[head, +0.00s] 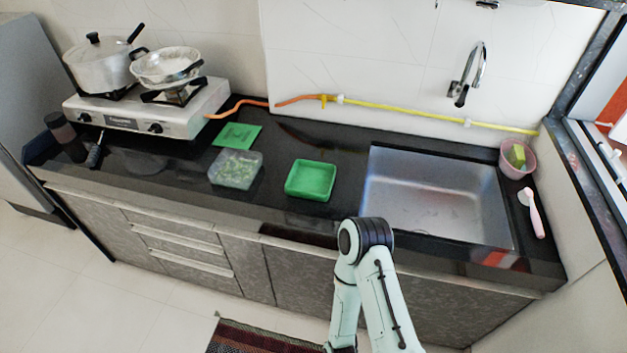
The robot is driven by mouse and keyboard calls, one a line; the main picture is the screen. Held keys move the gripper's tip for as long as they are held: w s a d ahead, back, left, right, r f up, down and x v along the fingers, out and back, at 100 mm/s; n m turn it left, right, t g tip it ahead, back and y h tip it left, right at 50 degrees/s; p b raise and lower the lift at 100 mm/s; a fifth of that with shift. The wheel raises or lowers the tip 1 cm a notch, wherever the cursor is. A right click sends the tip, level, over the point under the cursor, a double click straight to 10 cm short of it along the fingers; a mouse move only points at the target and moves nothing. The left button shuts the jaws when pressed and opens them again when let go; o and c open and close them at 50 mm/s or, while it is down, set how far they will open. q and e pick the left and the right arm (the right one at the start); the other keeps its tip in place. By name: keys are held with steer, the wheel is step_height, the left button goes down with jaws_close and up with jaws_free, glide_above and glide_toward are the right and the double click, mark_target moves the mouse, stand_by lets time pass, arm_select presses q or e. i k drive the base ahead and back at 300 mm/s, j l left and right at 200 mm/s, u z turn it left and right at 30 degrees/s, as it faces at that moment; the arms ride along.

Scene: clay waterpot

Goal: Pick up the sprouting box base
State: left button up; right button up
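A green square open tray (311,181) sits on the black counter left of the sink. A clear box (236,169) with green bits in it stands to its left. A flat green square piece (237,135) lies behind the clear box, near the wall. These look like parts of a sprouting box; I cannot tell for sure which one is the base. An arm of mine rises from the bottom, right of centre, bent in front of the counter. Neither of my grippers shows in the head view.
A gas stove (150,110) with a lidded pot (100,64) and a pan (166,66) stands at the left. The sink (436,200) is right of the tray. A pink bowl (517,160) and pink brush (531,213) lie far right. A dark bottle (66,137) stands front left.

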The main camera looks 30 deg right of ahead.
mark_target(314, 180)
steer(key=i+j, duration=0.7)
steer(key=i+j+z, duration=0.15)
steer(key=j, duration=0.25)
steer(key=i+j+z, duration=0.2)
steer(key=i+j, duration=0.15)
steer(key=j+z, duration=0.1)
steer(key=z, duration=1.35)
